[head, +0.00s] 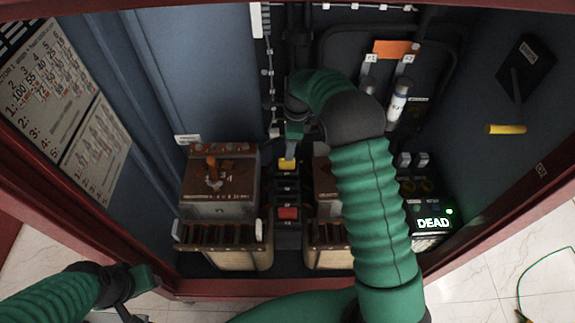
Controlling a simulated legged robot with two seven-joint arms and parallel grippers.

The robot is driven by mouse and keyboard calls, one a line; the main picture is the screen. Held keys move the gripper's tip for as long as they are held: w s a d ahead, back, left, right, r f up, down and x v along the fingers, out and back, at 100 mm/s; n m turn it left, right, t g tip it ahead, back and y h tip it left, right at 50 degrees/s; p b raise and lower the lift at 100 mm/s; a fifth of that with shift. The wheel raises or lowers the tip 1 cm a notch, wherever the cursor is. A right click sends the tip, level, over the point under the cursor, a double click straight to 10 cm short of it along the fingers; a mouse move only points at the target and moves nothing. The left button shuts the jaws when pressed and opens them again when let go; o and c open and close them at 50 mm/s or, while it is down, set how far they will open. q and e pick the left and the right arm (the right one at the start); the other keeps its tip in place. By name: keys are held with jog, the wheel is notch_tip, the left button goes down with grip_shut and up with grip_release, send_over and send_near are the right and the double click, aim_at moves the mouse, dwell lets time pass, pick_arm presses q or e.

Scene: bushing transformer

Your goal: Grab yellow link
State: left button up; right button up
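Brown transformer boxes (222,185) stand either side of the column, the right one mostly behind my arm. A red block (288,213) sits lower on the column. A yellow handle (505,129) is on the right wall. A lit "DEAD" display (432,223) stands lower right.

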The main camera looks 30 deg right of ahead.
aim_at(287, 167)
jog(key=a+f, duration=0.2)
jog(key=shift+a+f, duration=0.2)
jog(key=shift+f, duration=0.1)
jog(key=d+f, duration=0.2)
jog(key=f, duration=0.3)
jog(key=shift+w+d+p, duration=0.3)
jog(key=shift+w+d, duration=0.05)
jog(key=shift+d, duration=0.05)
jog(key=shift+s+a+r, duration=0.1)
jog(key=shift+a+r, duration=0.15)
jog(key=shift+a, duration=0.25)
jog(key=shift+a+r, duration=0.2)
jog(key=shift+a, duration=0.25)
jog(key=c, duration=0.6)
jog(key=shift+a, duration=0.15)
jog(key=shift+c, duration=1.2)
jog(key=shift+d+f, duration=0.1)
jog(key=shift+d, duration=0.2)
grip_shut()
jog(key=shift+s+d, duration=0.15)
jog(key=shift+d, duration=0.2)
jog(key=shift+a+f, duration=0.1)
jog(key=shift+a, duration=0.15)
pick_arm(q)
jog(key=shift+s+a+r, duration=0.1)
jog(key=shift+a+r, duration=0.05)
jog(key=shift+a, duration=0.7)
